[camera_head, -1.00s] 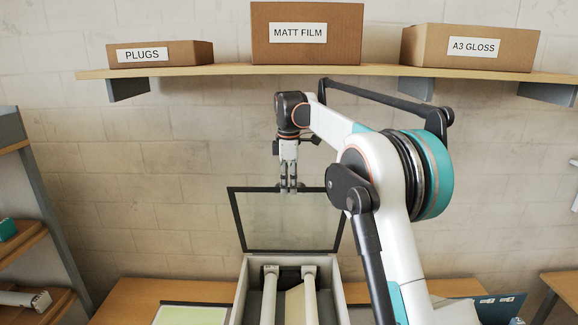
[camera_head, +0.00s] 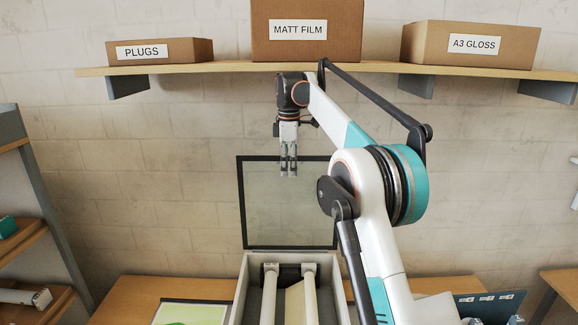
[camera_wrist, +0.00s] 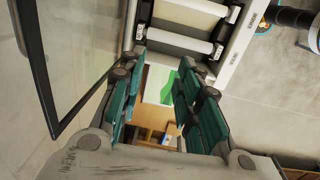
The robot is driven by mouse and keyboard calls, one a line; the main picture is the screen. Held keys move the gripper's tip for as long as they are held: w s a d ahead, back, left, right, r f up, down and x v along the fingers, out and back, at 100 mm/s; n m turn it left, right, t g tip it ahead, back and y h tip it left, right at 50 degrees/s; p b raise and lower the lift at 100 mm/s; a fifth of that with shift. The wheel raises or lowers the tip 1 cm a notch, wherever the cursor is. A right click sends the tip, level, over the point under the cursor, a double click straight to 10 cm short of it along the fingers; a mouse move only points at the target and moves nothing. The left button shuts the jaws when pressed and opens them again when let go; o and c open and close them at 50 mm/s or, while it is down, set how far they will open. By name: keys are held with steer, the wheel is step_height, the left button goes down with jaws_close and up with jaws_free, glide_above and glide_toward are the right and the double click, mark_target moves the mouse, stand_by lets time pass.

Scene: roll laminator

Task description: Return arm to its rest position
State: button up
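My gripper (camera_head: 288,173) hangs fingers-down in the head view, with the laminator's raised lid behind it in the picture. In the wrist view my gripper (camera_wrist: 160,85) has its teal-padded fingers apart and nothing between them. The dark-framed clear lid (camera_head: 288,210) stands nearly upright at the back of the laminator (camera_head: 240,290); its frame also shows at the left of the wrist view (camera_wrist: 40,70), beside the fingers. Two pale rolls (camera_head: 269,295) lie inside the open laminator. My arm is raised and bent, its elbow to the right of the gripper.
A shelf (camera_head: 230,69) above carries boxes labelled PLUGS (camera_head: 185,50), MATT FILM (camera_head: 310,30) and A3 GLOSS (camera_head: 470,45). My wrist is just below its edge. A sheet with green on it (camera_head: 190,312) lies left of the laminator. A rack (camera_head: 40,190) stands far left.

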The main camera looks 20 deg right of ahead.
steer(key=s+a+f+m+t+b, duration=0.15)
steer(key=s+f+m+b, duration=0.25)
steer(key=s+f+b, duration=0.75)
steer(key=s+f+m+t+b, duration=0.2)
steer(key=s+f+m+b, duration=0.3)
steer(key=s+f+b, duration=0.7)
steer(key=s+f+m+t+b, duration=0.3)
steer(key=s+f+m+b, duration=0.3)
steer(key=s+f+b, duration=1.3)
steer(key=s+f, duration=0.4)
steer(key=f, duration=0.5)
steer(key=shift+s+a+f, duration=0.15)
steer(key=shift+s+a, duration=0.1)
steer(key=shift+a, duration=0.15)
steer(key=shift+a, duration=0.1)
